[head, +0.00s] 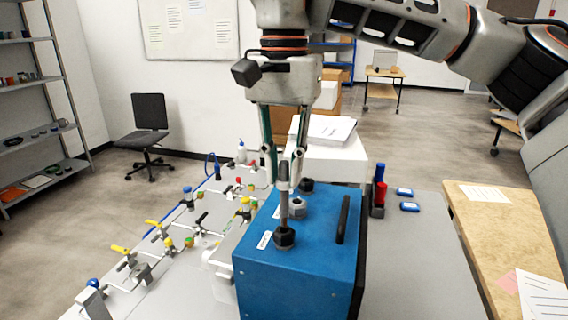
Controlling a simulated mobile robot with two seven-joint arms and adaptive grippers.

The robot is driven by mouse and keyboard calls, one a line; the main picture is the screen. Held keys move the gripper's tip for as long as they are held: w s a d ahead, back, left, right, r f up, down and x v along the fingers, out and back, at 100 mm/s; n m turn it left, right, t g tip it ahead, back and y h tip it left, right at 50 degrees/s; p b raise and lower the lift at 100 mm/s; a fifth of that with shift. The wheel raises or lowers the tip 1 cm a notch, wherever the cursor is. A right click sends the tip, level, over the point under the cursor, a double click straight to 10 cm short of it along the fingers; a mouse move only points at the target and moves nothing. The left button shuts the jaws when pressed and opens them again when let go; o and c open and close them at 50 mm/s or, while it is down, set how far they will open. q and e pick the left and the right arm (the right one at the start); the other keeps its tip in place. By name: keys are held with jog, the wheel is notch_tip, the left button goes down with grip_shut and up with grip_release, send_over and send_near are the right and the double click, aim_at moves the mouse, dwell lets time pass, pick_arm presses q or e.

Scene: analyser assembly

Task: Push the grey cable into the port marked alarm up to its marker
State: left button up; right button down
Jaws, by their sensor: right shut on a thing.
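My right gripper (284,168) points straight down above the blue analyser box (310,262). It is shut on the grey cable (284,205), which hangs upright below the fingers. The cable's lower end meets the nearest dark round port (285,238) on the box top. I cannot tell how deep it sits in the port, and I make out no marker. A small white label (264,240) lies left of this port, its writing too small to read. Behind it are a grey port (297,208) and another dark port (306,186). My left gripper is not in view.
A black handle (343,220) stands on the box top, right of the ports. Valves and pipework (165,240) fill the bench to the left.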

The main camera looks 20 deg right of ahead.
aim_at(284, 215)
jog(key=shift+f, duration=0.2)
dwell(0.3)
jog(key=shift+f+b, duration=0.45)
jog(key=shift+f, duration=1)
jog(key=shift+f+b, duration=0.4)
jog(key=shift+f, duration=1.05)
jog(key=shift+f+b, duration=0.3)
jog(key=shift+f, duration=0.75)
jog(key=c, duration=1.8)
grip_release()
jog(key=shift+r, duration=0.1)
